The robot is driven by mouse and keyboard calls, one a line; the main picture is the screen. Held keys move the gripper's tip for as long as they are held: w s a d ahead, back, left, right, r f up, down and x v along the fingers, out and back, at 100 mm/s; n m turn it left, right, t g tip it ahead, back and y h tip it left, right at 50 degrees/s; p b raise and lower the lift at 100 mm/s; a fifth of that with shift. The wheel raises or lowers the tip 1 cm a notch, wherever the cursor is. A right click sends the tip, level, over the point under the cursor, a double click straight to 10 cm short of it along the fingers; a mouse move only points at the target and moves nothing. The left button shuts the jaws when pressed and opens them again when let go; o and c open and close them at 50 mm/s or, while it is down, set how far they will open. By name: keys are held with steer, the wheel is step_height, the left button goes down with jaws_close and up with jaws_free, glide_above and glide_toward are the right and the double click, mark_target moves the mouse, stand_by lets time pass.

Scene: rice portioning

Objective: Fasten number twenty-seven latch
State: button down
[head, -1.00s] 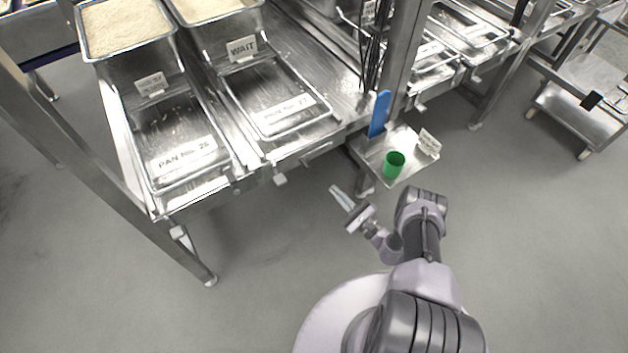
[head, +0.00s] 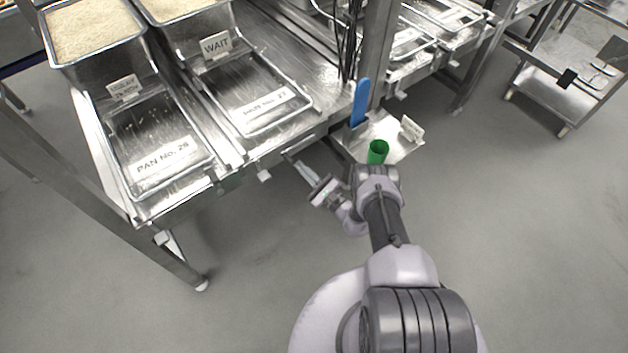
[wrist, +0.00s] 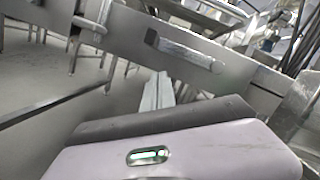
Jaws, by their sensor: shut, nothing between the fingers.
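Pan No. 27 (head: 262,127) lies in its bay on the steel counter, behind a WAIT sign (head: 215,45). Below its front edge, a slim metal latch bar (head: 292,153) sits on the front rail. The wrist view shows a bar-shaped latch piece in a rounded plate (wrist: 185,50) on the rail face; I cannot read a number on it. My gripper (head: 300,164) is shut and empty, its fingertips just in front of the rail near the bar. In the wrist view the fingers (wrist: 158,90) point at the rail, below and left of the plate; contact cannot be told.
Pan No. 26 (head: 165,165) lies in the left bay. A side shelf (head: 408,150) right of the gripper holds a green cup (head: 378,152), with a blue-handled tool (head: 360,102) beside it. The floor in front is open.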

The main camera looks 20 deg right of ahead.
steer(key=shift+s+a+r+p, duration=0.2)
steer(key=shift+a+r, duration=0.2)
steer(key=shift+r, duration=0.4)
steer(key=shift+s+a+r+p, duration=0.1)
steer(key=shift+s+a+r, duration=0.1)
steer(key=shift+a+r, duration=0.4)
steer(key=shift+d+r, duration=0.1)
steer(key=shift+d, duration=0.1)
steer(key=shift+r, duration=0.1)
